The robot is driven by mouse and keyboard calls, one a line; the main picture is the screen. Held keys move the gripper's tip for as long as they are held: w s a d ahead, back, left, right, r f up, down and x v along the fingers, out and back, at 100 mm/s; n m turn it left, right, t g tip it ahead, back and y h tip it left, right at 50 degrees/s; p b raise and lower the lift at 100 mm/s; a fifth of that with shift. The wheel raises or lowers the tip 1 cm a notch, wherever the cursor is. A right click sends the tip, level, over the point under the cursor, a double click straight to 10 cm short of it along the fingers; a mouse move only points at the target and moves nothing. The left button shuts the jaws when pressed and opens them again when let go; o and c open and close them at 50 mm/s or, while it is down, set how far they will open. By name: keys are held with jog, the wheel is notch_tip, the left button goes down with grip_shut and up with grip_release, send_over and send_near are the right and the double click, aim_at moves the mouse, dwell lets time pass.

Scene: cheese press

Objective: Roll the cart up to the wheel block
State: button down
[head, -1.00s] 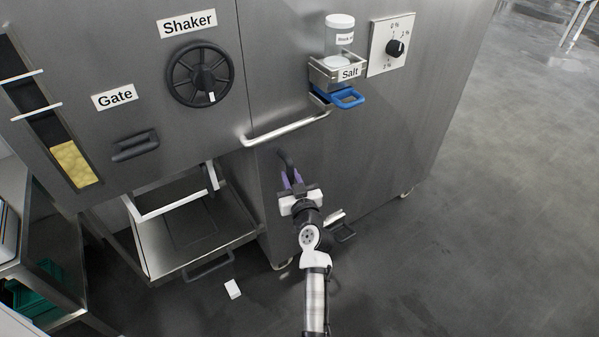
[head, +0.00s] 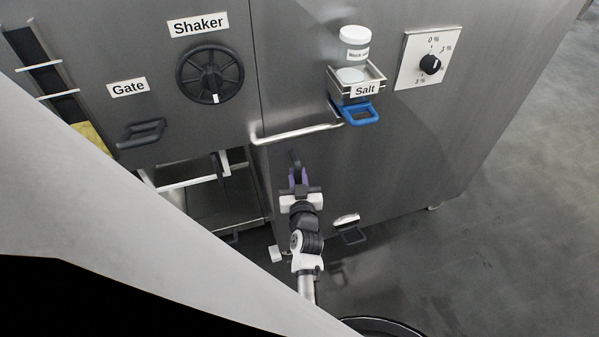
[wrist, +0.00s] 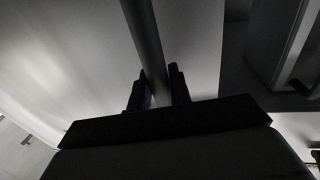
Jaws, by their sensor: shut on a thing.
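In the wrist view the bar (wrist: 146,45) runs up from between the two dark fingers (wrist: 151,92). What the bar belongs to is hidden. A low steel cart or tray (head: 215,205) stands in the opening left of my gripper; I cannot tell whether the bar joins it. A small white block (head: 276,253) on the floor, by the cart's right front, may be the wheel block; its shape is unclear.
The cabinet front carries a silver rail (head: 297,133), a blue handle (head: 361,113), a salt jar (head: 354,46) and a dial (head: 430,64). A large pale surface (head: 120,220) covers the lower left. Floor at right is clear.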

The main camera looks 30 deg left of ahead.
jog(key=shift+s+a, duration=0.35)
jog(key=c, duration=1.3)
grip_release()
jog(key=shift+c, duration=0.2)
jog(key=shift+d+r, duration=0.1)
notch_tip(320, 180, up, 20)
jog(key=shift+p, duration=0.85)
